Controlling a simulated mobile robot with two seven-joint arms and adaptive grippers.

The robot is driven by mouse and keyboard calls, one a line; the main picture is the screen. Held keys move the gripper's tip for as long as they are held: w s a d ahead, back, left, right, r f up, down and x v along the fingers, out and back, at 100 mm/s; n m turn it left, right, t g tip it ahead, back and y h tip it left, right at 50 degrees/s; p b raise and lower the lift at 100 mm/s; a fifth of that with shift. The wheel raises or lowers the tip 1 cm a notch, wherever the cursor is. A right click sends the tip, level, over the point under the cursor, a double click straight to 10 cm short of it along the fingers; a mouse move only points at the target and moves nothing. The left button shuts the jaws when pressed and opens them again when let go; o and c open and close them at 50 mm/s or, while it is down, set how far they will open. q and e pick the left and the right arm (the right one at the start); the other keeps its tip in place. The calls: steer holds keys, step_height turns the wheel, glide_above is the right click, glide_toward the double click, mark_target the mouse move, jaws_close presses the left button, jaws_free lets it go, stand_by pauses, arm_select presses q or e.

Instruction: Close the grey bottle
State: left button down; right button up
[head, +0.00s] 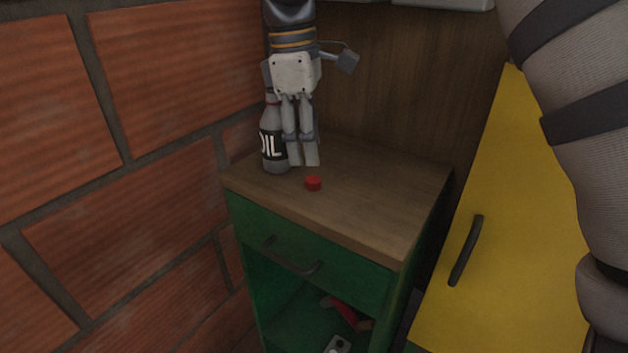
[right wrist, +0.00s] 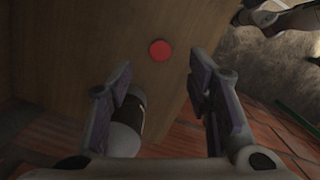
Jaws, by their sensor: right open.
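The grey bottle (head: 272,147) has a black label reading OIL and stands upright on the wooden top of the green cabinet, close to the brick wall. A small red cap (head: 313,184) lies on the same top, to the front right of the bottle. My right gripper (head: 304,164) points down beside the bottle, partly covering its right side and neck. It is open, with nothing between its fingers. In the right wrist view the cap (right wrist: 160,50) lies beyond the fingertips, and part of the bottle (right wrist: 127,133) shows by the left finger. My left gripper is out of view.
The green cabinet (head: 330,254) has a drawer handle and an open shelf with a red-handled tool (head: 346,314). A brick wall (head: 160,120) bounds the left and a yellow door (head: 510,220) the right. The cabinet top right of the cap is clear.

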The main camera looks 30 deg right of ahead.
mark_target(313, 179)
steer(key=f, duration=0.6)
steer(key=shift+s+d, duration=0.25)
steer(key=shift+d, duration=0.05)
steer(key=c, duration=0.8)
